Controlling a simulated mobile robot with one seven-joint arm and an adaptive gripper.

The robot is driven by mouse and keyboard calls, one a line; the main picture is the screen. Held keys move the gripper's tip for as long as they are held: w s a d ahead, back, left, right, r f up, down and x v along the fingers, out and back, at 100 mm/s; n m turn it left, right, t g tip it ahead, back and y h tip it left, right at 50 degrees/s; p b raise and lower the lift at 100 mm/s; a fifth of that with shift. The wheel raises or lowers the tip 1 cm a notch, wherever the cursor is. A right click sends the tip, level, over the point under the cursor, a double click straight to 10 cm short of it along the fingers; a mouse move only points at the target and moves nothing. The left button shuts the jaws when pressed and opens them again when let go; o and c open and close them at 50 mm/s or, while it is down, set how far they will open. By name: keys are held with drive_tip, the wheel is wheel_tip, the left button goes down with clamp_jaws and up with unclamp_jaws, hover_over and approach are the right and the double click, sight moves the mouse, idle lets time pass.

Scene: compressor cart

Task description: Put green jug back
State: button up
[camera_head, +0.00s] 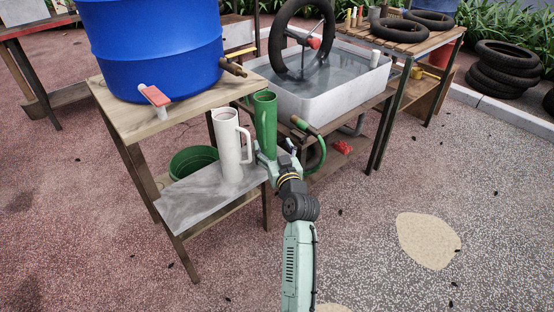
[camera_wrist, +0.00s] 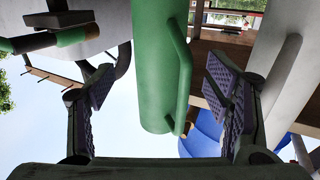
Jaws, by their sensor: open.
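The tall green jug (camera_head: 265,120) appears upright at the right end of the grey shelf (camera_head: 190,207), just right of the white jug (camera_head: 228,145). Its base is hidden by my gripper, so I cannot tell whether it rests on the shelf. My gripper (camera_head: 272,160) is at its lower part. In the wrist view, the green jug (camera_wrist: 158,60) and its handle lie between the spread fingers of my gripper (camera_wrist: 158,85), with gaps on both sides. A white cylindrical shape, likely the white jug (camera_wrist: 288,65), shows at the right.
A blue barrel (camera_head: 150,50) with a red-handled tap (camera_head: 155,95) stands on the wooden top above the shelf. A white water basin (camera_head: 325,92) holding a tyre is behind right. A green-ended hose (camera_head: 310,140) hangs close to my gripper's right. Open paving lies at front right.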

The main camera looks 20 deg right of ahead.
drive_tip(key=shift+s+a+b, duration=0.15)
drive_tip(key=shift+s+b, duration=0.1)
drive_tip(key=shift+s, duration=0.9)
drive_tip(key=shift+s+a+b, duration=0.1)
drive_tip(key=shift+s+b, duration=0.1)
drive_tip(key=shift+s, duration=0.9)
